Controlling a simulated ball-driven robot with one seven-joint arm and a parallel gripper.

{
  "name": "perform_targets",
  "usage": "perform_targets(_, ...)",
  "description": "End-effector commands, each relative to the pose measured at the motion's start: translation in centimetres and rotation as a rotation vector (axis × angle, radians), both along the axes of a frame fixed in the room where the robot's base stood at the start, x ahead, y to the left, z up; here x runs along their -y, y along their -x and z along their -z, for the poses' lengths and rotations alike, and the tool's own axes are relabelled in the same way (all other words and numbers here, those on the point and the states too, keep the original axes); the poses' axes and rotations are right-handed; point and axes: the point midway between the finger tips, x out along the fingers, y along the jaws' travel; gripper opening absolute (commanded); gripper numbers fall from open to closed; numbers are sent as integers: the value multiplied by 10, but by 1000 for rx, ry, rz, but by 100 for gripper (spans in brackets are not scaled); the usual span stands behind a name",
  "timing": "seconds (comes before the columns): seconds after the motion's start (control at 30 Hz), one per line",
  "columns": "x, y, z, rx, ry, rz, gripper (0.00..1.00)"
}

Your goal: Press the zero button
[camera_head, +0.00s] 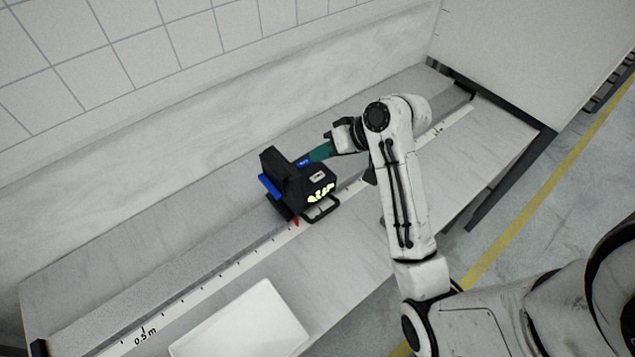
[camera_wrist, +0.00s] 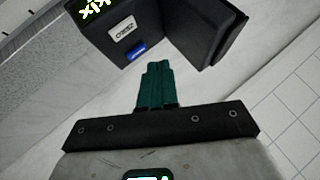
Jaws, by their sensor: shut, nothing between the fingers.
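A black boxy device (camera_head: 290,178) with a lit yellow-green display stands on the bench, and it also shows in the wrist view (camera_wrist: 175,22). In the wrist view its face has a small pale button or plate (camera_wrist: 122,28) with lettering too small to read surely. Below that is a blue button (camera_wrist: 137,51), which may also be the blue patch in the head view (camera_head: 305,161). My gripper (camera_head: 318,153) has teal fingers, shut and empty. In the wrist view the fingertips (camera_wrist: 157,65) are close to the blue button; I cannot tell whether they touch the device.
The device sits by a long grey rail (camera_head: 150,282) with a white scale strip, and a red pointer (camera_head: 296,222) shows at its foot. A white tray (camera_head: 243,322) lies at the bench front. A tiled wall (camera_head: 130,50) stands behind. Bench space left of the device is clear.

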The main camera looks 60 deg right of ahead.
Motion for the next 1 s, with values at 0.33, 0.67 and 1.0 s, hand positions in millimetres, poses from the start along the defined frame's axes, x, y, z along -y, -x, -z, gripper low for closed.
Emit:
perform_targets(0.33,0,0,39,-1,-1,0,0)
perform_targets(0.67,0,0,42,0,1,-1,0)
perform_targets(1.0,0,0,42,0,0,0,0)
